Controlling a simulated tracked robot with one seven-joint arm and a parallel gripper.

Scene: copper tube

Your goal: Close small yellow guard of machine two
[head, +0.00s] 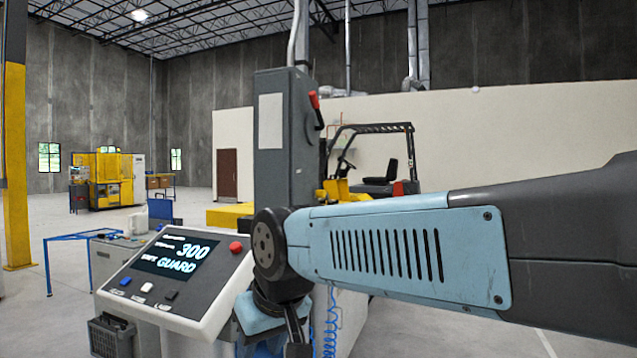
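A grey machine with a tilted control panel (180,275) stands in front of me, its screen (175,255) reading "300" and "GUARD". I cannot tell from this view whether it is machine two. A flat yellow piece (228,215) shows behind the panel, left of a grey column; I cannot tell whether it is the small yellow guard or whether it is open. My light blue arm reaches in from the right and bends down at a dark joint beside the panel. My gripper (285,335) points down at the bottom edge, partly cut off; its fingertips are hidden.
A grey column (272,140) with a red-handled switch rises behind my arm's joint. The panel has a red button (236,247). A dark crate (111,336) is below left. A forklift (372,165) and a yellow machine (108,180) stand farther back.

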